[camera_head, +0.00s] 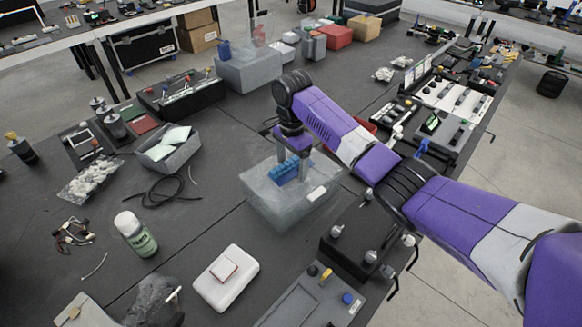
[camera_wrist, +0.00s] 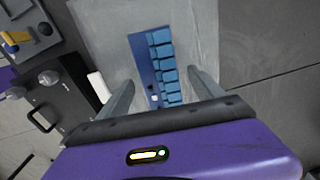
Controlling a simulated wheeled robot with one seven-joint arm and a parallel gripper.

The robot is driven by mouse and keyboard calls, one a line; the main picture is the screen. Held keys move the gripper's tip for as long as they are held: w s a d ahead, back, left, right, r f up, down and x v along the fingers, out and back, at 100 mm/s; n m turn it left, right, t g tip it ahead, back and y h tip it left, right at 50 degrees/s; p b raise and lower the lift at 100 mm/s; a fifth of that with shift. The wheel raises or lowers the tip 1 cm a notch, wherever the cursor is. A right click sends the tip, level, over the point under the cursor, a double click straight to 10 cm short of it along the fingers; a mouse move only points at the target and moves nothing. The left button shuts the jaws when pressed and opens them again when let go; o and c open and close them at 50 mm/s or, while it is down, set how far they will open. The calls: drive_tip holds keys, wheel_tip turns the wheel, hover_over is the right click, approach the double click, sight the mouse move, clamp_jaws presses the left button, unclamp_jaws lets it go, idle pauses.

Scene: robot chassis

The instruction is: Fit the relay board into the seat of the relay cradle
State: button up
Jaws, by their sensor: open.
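The relay board (camera_head: 285,173), a blue strip with a row of blue relays, is at the top of a grey box-shaped block (camera_head: 270,207). In the wrist view the board (camera_wrist: 157,62) lies on the block's pale grey top (camera_wrist: 198,38). My gripper (camera_head: 292,160) is pointing down over the board. In the wrist view my gripper (camera_wrist: 161,84) is open, with one finger on each side of the board and visible gaps between. I cannot tell which thing is the relay cradle; a white block with a reddish-edged square (camera_head: 225,272) lies at the front.
An open grey bin (camera_head: 170,152), a black cable (camera_head: 170,188) and a green bottle (camera_head: 136,234) lie to the left. A black box with knobs (camera_head: 362,235) stands close on the right. Another grey block (camera_head: 247,72) stands behind. Some dark tabletop is clear left of the board's block.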

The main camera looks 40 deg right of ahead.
sight(291, 165)
drive_tip(key=shift+c, duration=0.3)
drive_tip(key=c, duration=1.5)
drive_tip(key=shift+r, duration=0.1)
wheel_tip(291, 165, up, 20)
drive_tip(key=p, duration=0.5)
